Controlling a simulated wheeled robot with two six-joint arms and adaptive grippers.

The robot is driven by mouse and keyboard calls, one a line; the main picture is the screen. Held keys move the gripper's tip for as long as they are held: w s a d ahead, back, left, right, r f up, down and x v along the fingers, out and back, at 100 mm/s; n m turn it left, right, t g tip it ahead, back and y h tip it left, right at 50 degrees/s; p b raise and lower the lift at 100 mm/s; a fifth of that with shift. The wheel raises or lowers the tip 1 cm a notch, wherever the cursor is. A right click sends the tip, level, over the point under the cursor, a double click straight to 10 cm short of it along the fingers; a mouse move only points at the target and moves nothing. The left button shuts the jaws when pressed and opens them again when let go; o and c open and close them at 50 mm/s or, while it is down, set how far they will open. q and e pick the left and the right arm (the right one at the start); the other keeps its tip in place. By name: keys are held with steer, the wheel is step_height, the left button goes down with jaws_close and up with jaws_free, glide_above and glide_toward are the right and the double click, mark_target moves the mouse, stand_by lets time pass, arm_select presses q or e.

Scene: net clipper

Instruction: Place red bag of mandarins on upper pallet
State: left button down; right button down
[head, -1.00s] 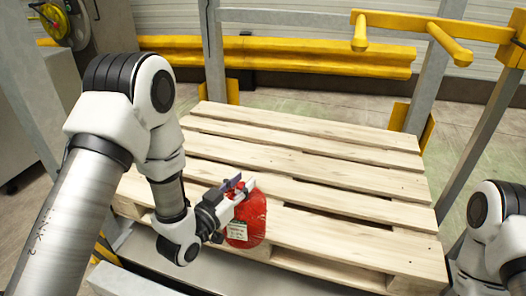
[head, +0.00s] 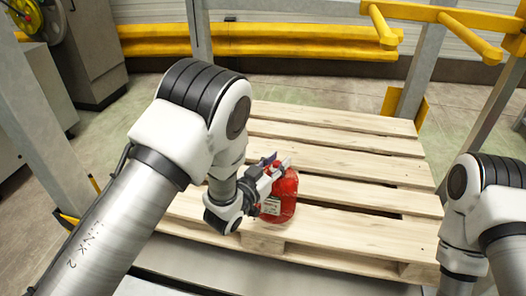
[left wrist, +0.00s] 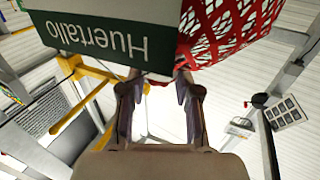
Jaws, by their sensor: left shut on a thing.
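My left gripper (head: 272,170) is shut on the top of the red bag of mandarins (head: 284,200). The bag hangs upright below the fingers, in front of the pallet's near-left part in the head view; I cannot tell whether it touches the boards. In the left wrist view the bag's red net (left wrist: 232,30) and its white and green label reading "Huertallo" (left wrist: 110,35) fill the top, beyond the fingers (left wrist: 160,95). The wooden pallet (head: 345,165) lies in the middle of the head view, its top boards bare. My right arm shows at the right edge; its gripper is out of frame.
Yellow rails (head: 270,45) run along the back. A yellow-pegged metal frame (head: 425,60) stands at the back right, and a grey post (head: 40,130) stands at the left. The pallet's middle and right are free.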

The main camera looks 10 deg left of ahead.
arm_select(q)
steer(key=w+a+f+b, duration=0.4)
steer(key=w+a, duration=0.4)
steer(key=a, duration=0.4)
steer(key=shift+a+f, duration=0.3)
steer(key=shift+f, duration=0.15)
steer(key=c, duration=1.2)
jaws_free()
steer(key=shift+f, duration=0.2)
steer(key=o, duration=0.4)
